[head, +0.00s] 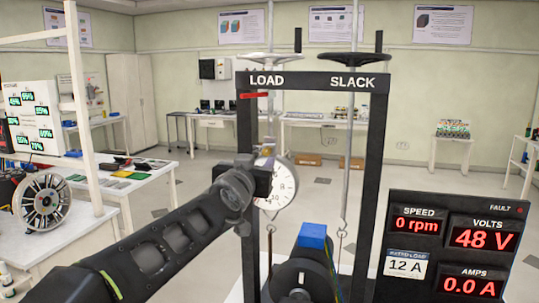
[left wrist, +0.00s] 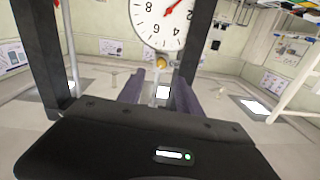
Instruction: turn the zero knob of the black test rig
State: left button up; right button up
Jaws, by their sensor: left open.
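The black test rig (head: 378,150) stands in front of me, its top bar marked LOAD and SLACK. A white dial gauge (head: 283,186) hangs inside it on the LOAD side, partly hidden by my left gripper. In the left wrist view the dial (left wrist: 163,20) shows upside down with a red needle. A small brass zero knob (left wrist: 161,62) sits at the dial's rim. My left gripper (left wrist: 162,82) is open, its purple fingers on either side of the knob's line. I cannot tell whether they touch it. In the head view, my left gripper (head: 265,160) is by the dial's upper left.
Two handwheels (head: 346,60) sit above the rig's top bar. A black machine with a blue block (head: 312,236) stands low inside the frame. A display panel (head: 450,245) at right reads 0 rpm, 48 V and 0.0 A. A white bench (head: 130,185) is at left.

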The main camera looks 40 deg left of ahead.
aim_at(266, 152)
pick_arm(q)
jog(key=p+x, duration=0.2)
jog(key=x, duration=0.4)
jog(key=shift+w+a, duration=0.25)
jog(key=shift+w, duration=0.1)
jog(key=shift+w+a+p, duration=0.25)
jog(key=shift+w+p, duration=0.05)
jog(key=shift+w, duration=0.2)
grip_shut()
